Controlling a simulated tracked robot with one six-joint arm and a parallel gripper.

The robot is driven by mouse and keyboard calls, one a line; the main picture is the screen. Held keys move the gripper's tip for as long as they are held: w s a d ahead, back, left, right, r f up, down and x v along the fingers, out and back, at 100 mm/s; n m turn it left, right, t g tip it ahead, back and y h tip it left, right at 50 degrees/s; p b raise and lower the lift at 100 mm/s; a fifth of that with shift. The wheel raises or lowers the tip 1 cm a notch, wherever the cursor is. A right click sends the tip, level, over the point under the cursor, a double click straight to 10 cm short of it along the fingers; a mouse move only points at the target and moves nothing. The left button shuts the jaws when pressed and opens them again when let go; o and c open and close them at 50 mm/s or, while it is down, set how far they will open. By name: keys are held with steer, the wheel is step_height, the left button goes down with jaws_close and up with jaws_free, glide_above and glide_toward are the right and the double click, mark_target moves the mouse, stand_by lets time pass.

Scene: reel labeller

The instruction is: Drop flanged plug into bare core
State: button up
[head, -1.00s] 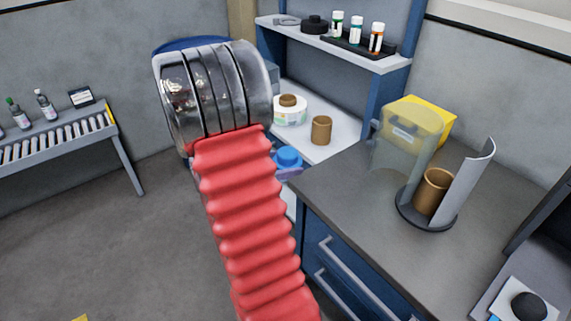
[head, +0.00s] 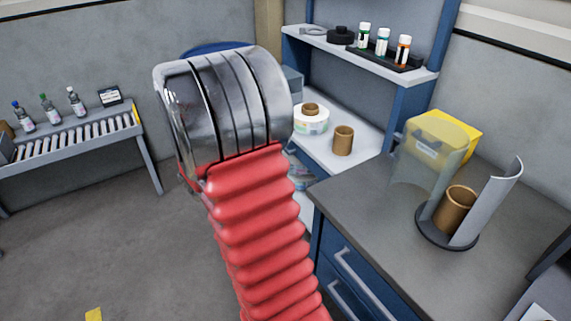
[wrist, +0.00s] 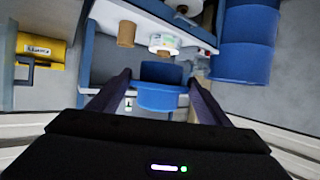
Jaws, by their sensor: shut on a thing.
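In the wrist view, my gripper (wrist: 160,82) is shut on the blue flanged plug (wrist: 160,97), which sits between the two dark fingers with its wide rim showing. In the head view, my arm hides the plug and most of the gripper. A bare core (head: 343,140), a brown open tube, stands upright on the white worktop right of the label roll. It also shows in the wrist view (wrist: 126,34), apart from the plug. Another brown core (head: 459,207) stands on a round dark base between curved guards on the grey counter.
A white label roll (head: 311,119) with a brown core lies close to the bare core. A shelf (head: 360,55) with several small bottles hangs above. A yellow box (head: 457,128) stands on the grey counter (head: 370,205). A blue barrel (wrist: 245,42) shows in the wrist view.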

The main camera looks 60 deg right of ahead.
steer(key=w+a+r+n+t+y, duration=0.1)
steer(key=w+a+n+t+y, duration=0.25)
steer(key=w+a, duration=0.5)
steer(key=w+a+n+t+y, duration=0.2)
steer(key=w+a+n+t, duration=0.35)
steer(key=a, duration=0.55)
steer(key=w+a+n+t+y, duration=0.1)
steer(key=a+n+y, duration=0.2)
steer(key=a, duration=0.7)
steer(key=w+a+f+n+t+y, duration=0.1)
steer(key=a+n+y, duration=0.2)
steer(key=a, duration=0.8)
steer(key=shift+w+a+f+n+y, duration=0.25)
steer(key=shift+n+y, duration=0.15)
steer(key=shift+y, duration=0.55)
steer(key=shift+d, duration=0.15)
